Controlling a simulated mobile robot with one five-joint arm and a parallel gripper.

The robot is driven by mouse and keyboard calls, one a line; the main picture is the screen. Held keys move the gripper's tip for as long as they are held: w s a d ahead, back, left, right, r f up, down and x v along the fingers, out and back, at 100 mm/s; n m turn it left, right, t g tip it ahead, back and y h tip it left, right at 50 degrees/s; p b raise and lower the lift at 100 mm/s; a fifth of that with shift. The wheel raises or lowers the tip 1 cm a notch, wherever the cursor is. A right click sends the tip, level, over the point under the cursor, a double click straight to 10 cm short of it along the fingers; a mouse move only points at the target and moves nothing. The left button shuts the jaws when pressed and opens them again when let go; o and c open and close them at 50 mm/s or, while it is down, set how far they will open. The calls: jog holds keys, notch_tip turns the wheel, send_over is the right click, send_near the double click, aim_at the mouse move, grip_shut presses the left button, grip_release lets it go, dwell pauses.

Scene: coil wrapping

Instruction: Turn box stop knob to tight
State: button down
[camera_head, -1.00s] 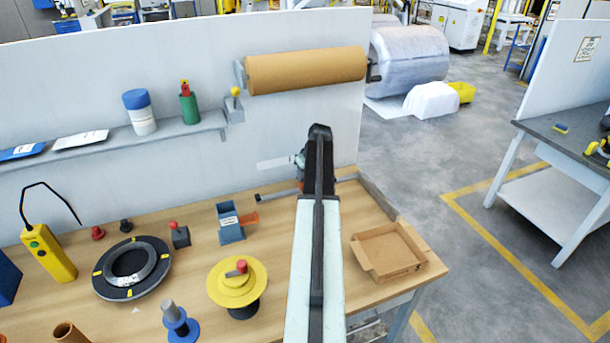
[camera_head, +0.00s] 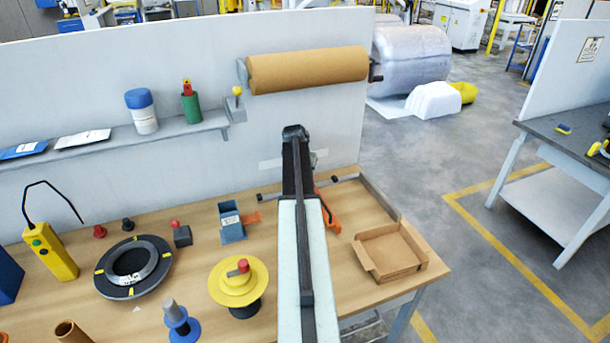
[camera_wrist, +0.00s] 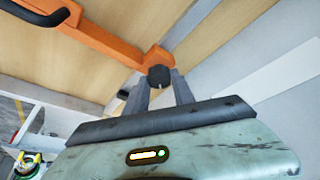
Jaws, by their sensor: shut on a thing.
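The box stop is an orange bar (camera_wrist: 105,38) crossing the upper left of the wrist view, with a block at its near end. Its knob (camera_wrist: 158,76) is dark and round, with a short pale mark on its face. My gripper (camera_wrist: 160,84) has its two grey fingers shut on the knob, one on each side. In the head view, part of the orange stop (camera_head: 329,211) shows right of my arm, above the wooden table. My arm hides the knob and gripper there. I see no tight or loose lettering.
An open cardboard box (camera_head: 390,250) sits right of my arm on the table (camera_head: 200,265). A blue holder (camera_head: 231,224) and a yellow spool (camera_head: 238,282) stand to its left. A brown paper roll (camera_head: 307,70) hangs on the back panel.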

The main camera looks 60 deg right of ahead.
jog(key=m+g, duration=0.1)
jog(key=m, duration=0.1)
jog(key=m+g, duration=0.1)
jog(key=m, duration=0.2)
jog(key=shift+w+m, duration=0.2)
jog(key=shift+m, duration=0.1)
dwell(0.5)
jog(key=c, duration=1.1)
grip_release()
jog(key=shift+o, duration=0.2)
jog(key=p+v, duration=0.7)
jog(key=shift+r, duration=0.4)
jog(key=shift+w, duration=0.1)
